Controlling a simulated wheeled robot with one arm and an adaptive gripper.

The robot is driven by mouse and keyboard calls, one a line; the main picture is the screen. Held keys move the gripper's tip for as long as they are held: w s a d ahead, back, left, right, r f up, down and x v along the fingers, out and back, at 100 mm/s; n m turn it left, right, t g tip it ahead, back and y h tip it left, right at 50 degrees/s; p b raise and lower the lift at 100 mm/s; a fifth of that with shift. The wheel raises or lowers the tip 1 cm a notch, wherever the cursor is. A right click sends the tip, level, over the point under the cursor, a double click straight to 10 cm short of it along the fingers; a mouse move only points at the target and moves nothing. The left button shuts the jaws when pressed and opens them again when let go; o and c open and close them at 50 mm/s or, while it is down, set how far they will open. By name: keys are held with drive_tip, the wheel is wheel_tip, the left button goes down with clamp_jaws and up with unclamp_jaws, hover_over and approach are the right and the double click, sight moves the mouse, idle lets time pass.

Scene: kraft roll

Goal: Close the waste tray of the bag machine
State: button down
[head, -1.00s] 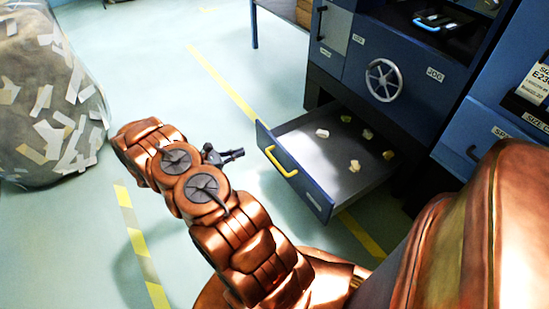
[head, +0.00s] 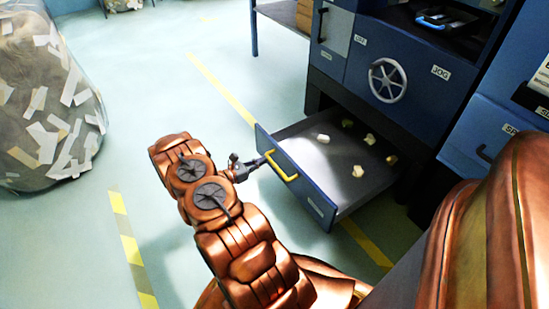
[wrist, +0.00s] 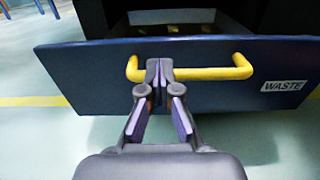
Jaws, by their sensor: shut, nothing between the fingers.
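The waste tray (head: 318,205) is a blue-fronted drawer pulled out low from the bag machine (head: 400,60). Several pale scraps (head: 358,171) lie on its grey floor. Its yellow handle (head: 283,168) spans the front, and it also shows in the wrist view (wrist: 205,73), with a WASTE label (wrist: 284,86) to its right. My gripper (head: 268,156) is at the tray front, by the left part of the handle. In the wrist view my gripper (wrist: 159,68) is shut and empty, its tips together at the handle's left part. I cannot tell whether they touch it.
A clear bag of paper scraps (head: 45,110) stands on the left. A handwheel (head: 387,80) is on the machine above the tray. A blue cabinet (head: 490,130) stands on the right. The floor left of the tray is clear, with yellow tape (head: 220,88).

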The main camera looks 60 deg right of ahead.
sight(280, 152)
drive_tip(key=b+x, duration=0.1)
drive_tip(key=x, duration=0.4)
drive_tip(key=shift+s+f+b, duration=0.15)
drive_tip(key=shift+b, duration=0.2)
drive_tip(key=shift+s+d, duration=0.25)
drive_tip(key=shift+d, duration=0.25)
drive_tip(key=shift+d, duration=0.1)
